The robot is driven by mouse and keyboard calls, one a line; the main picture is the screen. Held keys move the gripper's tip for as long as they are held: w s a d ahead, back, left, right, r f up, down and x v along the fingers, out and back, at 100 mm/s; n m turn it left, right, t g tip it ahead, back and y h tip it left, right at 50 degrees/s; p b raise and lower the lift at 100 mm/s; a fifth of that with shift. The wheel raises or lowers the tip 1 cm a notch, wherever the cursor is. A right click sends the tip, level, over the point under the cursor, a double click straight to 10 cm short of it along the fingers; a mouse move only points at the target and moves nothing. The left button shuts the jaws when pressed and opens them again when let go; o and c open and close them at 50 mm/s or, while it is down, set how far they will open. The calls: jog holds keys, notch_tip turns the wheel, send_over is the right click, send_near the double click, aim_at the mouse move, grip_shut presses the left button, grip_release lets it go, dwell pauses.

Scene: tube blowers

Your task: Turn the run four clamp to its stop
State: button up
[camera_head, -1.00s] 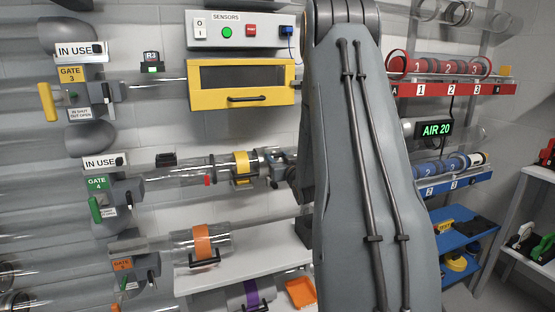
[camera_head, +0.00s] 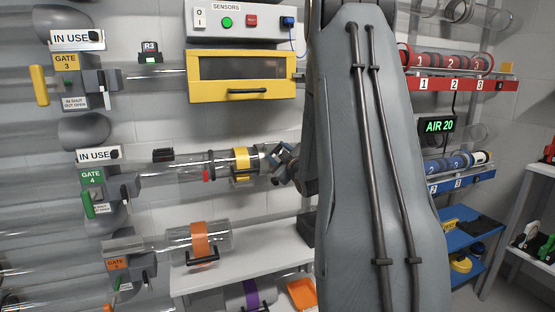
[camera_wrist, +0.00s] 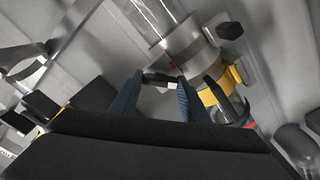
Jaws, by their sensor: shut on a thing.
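The run four tube (camera_head: 190,168) runs right from the green gate 4 plate (camera_head: 92,177). It carries a yellow band (camera_head: 242,160), with a pale clamp collar (camera_head: 264,157) at its right end. My gripper (camera_head: 279,160) is at that collar, and my arm hides what lies behind it. In the wrist view my gripper (camera_wrist: 158,82) has its two blue fingers shut on a small dark clamp handle (camera_wrist: 160,77) with a pale patch. The grey clamp collar (camera_wrist: 188,48) and the yellow band (camera_wrist: 217,88) show beyond the fingers. Whether the clamp is at its stop cannot be told.
A yellow-framed box (camera_head: 242,76) hangs above the run. An orange-banded tube (camera_head: 200,242) and a pale shelf (camera_head: 245,265) lie below. Racks with red carriers (camera_head: 452,62) and blue carriers (camera_head: 460,161) stand right of my arm.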

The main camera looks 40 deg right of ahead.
jog(key=n+b, duration=0.3)
jog(key=n, duration=0.1)
jog(key=shift+f+n+b, duration=0.15)
jog(key=shift+n+b, duration=0.15)
jog(key=shift+b, duration=0.05)
jog(key=n+b, duration=0.4)
jog(key=shift+n, duration=0.4)
jog(key=shift+b, duration=0.3)
jog(key=o, duration=1)
jog(key=shift+o, duration=0.2)
jog(key=v, duration=0.7)
jog(key=shift+s, duration=0.4)
jog(key=shift+a, duration=0.2)
